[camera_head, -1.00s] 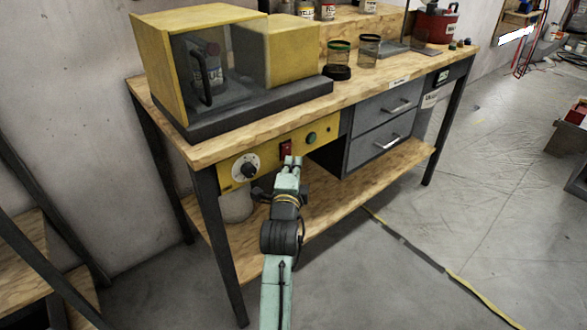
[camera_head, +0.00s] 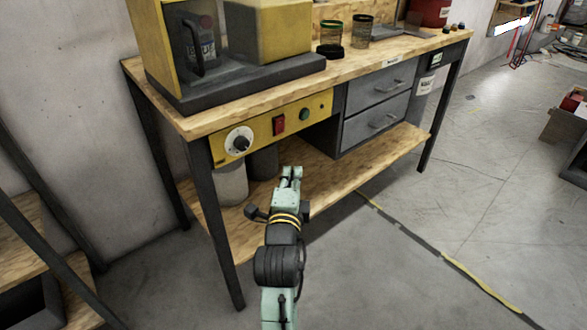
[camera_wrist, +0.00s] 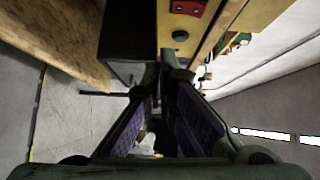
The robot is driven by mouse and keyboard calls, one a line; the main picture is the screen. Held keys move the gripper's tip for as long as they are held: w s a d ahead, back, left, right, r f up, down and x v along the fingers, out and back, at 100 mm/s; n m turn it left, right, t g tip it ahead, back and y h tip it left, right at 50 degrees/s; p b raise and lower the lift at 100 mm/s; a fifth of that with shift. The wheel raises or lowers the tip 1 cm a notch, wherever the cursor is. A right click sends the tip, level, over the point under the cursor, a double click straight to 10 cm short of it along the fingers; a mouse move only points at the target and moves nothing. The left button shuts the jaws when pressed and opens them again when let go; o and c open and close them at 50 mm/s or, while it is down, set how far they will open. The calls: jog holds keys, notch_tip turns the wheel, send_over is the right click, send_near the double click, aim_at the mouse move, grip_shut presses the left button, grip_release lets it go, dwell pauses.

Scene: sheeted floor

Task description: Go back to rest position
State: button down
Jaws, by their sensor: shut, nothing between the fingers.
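My gripper (camera_head: 291,171) is shut and empty at the end of my pale green arm, in the middle of the head view. It is in front of the workbench, lower in the picture than the yellow control panel (camera_head: 263,130). In the wrist view my gripper's fingers (camera_wrist: 164,62) meet at their tips, with the red switch (camera_wrist: 188,7) and green button (camera_wrist: 180,36) of the panel beyond them. Nothing is held between the fingers.
The wooden bench top (camera_head: 352,62) carries a yellow machine (camera_head: 157,50) with a bottle inside and jars (camera_head: 361,30). Grey drawers (camera_head: 376,108) hang under it. A lower shelf (camera_head: 375,168) holds pale and dark cylinders. Open floor (camera_head: 400,270) lies to the right.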

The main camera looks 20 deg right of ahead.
jog(key=shift+s, duration=0.25)
dwell(0.3)
